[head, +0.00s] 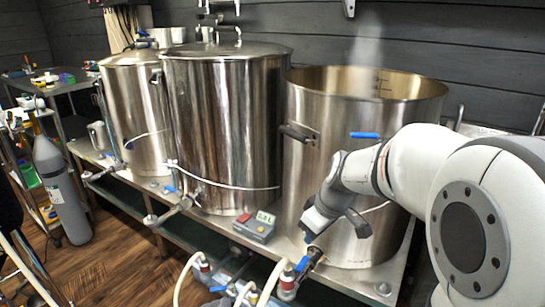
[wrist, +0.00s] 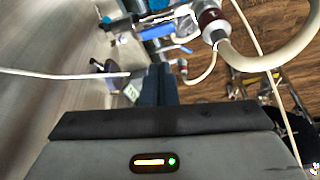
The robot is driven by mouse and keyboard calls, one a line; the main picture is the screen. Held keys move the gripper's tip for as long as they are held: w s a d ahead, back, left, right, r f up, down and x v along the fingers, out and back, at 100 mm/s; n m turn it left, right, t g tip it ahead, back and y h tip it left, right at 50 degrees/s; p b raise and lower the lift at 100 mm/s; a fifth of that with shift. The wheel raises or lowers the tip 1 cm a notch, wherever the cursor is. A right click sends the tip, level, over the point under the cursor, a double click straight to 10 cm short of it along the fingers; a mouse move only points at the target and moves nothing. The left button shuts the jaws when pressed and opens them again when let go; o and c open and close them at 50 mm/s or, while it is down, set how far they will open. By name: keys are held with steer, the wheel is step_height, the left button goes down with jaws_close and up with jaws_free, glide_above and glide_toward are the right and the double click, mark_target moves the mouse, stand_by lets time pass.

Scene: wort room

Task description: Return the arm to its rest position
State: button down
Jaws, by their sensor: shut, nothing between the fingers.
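My arm reaches in from the right in the head view, in front of the open steel kettle (head: 330,130). My gripper (head: 309,236) points down near the lower front of that kettle, close to a blue-handled valve (head: 302,264). Whether it touches the valve or the kettle I cannot tell. In the wrist view the two dark fingers of my gripper (wrist: 161,82) are together with nothing between them. The kettle wall (wrist: 45,65) fills the left of that view.
Two lidded kettles (head: 222,125) (head: 135,110) stand to the left. A controller with a display (head: 254,226) sits on the bench edge. Hoses (head: 268,284) hang low in front. A grey gas cylinder (head: 62,190) stands on the wooden floor (head: 125,262), which is partly clear.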

steer(key=s+d+r+m+h+p, duration=0.1)
steer(key=s+r+m+p, duration=0.3)
steer(key=s+r+p, duration=0.4)
steer(key=s+d+r+m+h+p, duration=0.1)
steer(key=s+r+m+p, duration=0.3)
steer(key=s+r+p, duration=0.5)
step_height(320, 180, up, 8)
steer(key=p, duration=0.6)
steer(key=shift+s+h+p, duration=0.3)
steer(key=shift+p, duration=0.1)
